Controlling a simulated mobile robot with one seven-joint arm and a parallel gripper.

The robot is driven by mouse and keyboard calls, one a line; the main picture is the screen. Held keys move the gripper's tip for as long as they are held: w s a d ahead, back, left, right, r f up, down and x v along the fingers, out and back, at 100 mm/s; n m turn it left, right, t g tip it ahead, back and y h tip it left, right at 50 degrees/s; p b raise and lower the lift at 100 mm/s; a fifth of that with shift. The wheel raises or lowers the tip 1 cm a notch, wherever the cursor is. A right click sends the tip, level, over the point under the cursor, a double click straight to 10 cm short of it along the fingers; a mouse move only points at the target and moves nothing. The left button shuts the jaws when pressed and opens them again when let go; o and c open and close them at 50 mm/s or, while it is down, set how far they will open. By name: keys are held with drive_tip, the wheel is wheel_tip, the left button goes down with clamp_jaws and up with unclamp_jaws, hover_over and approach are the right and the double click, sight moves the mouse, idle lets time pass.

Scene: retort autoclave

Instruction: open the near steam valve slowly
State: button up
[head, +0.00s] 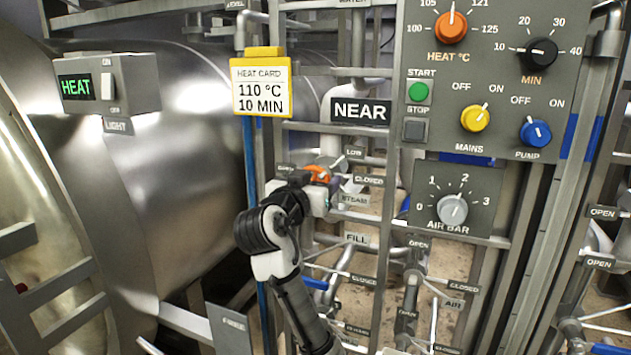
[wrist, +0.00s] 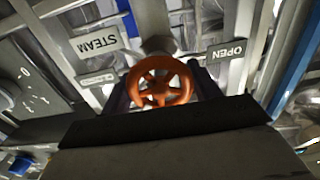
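The orange handwheel of the near steam valve (head: 318,174) is on the pipework below the NEAR sign (head: 360,111), close to a STEAM label. It also shows in the wrist view (wrist: 160,88), with the STEAM label (wrist: 97,41) at its upper left and an OPEN label (wrist: 226,50) at its right. My gripper (wrist: 162,92) has one dark finger on each side of the wheel, and both fingers lie close against its rim. In the head view my gripper (head: 312,190) is at the wheel and partly covers it and its surroundings.
The heat card (head: 262,88) reads 110 °C, 10 MIN. The HEAT display (head: 76,87) is lit green. Pipes and other labelled valves crowd the space below.

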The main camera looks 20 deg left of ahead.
drive_tip(key=c, duration=0.4)
